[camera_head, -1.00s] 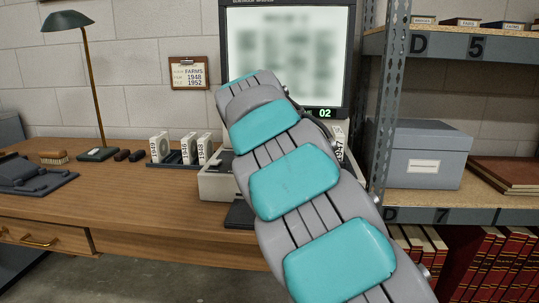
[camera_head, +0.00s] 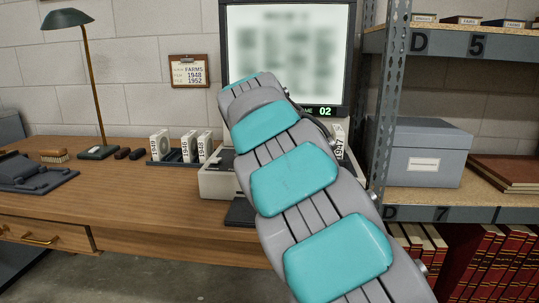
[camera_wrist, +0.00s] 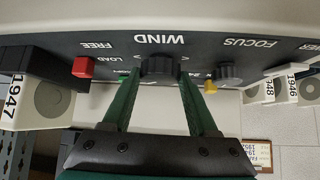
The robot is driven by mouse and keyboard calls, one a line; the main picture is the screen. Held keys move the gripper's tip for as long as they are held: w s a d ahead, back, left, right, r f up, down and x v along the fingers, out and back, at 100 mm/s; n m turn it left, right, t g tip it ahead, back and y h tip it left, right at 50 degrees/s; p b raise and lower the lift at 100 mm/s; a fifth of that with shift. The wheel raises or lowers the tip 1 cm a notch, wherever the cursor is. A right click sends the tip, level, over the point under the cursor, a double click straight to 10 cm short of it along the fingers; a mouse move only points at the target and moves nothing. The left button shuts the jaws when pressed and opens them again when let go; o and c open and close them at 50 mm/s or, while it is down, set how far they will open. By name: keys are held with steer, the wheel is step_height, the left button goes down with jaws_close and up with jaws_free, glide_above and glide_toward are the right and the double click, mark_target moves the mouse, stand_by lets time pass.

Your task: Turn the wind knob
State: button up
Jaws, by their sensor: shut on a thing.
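The wind knob (camera_wrist: 158,68) is a dark ribbed knob under the word WIND on the reader's black panel (camera_wrist: 118,45), upside down in the wrist view. My gripper (camera_wrist: 158,80) has its two green fingers on either side of the knob and is shut on it. In the head view my arm hides the gripper and the knob. The reader's screen (camera_head: 288,55) is lit, with a blurred page and the number 02 below it.
A focus knob (camera_wrist: 228,74) with a yellow part beside it and a red block (camera_wrist: 83,67) near LOAD flank the wind knob closely. Film boxes (camera_head: 188,147) stand left of the reader, and a shelf rack (camera_head: 385,110) stands right. The desk's left front (camera_head: 120,200) is clear.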

steer(key=shift+c, duration=1)
steer(key=shift+f+b, duration=0.1)
steer(key=shift+b, duration=0.2)
steer(key=n+y+b, duration=0.3)
steer(key=shift+d+f+n, duration=0.1)
steer(key=shift+f+n, duration=0.05)
steer(key=shift+n, duration=0.15)
steer(key=n+y+b, duration=0.2)
steer(key=n, duration=0.1)
steer(key=shift+w+d+n+g+b, duration=0.1)
steer(key=shift+d+n+g+b, duration=0.1)
steer(key=shift+n+g+b, duration=0.15)
steer(key=shift+d+r+n+g+y+b, duration=0.15)
steer(key=shift+n+g+y+b, duration=0.15)
steer(key=shift+n+y, duration=0.35)
steer(key=shift+r+n+g+y+b, duration=0.1)
steer(key=shift+n+g+y+b, duration=0.2)
steer(key=shift+n+y, duration=0.35)
steer(key=shift+n, duration=0.25)
steer(key=o, duration=1.4)
steer(key=shift+c, duration=0.2)
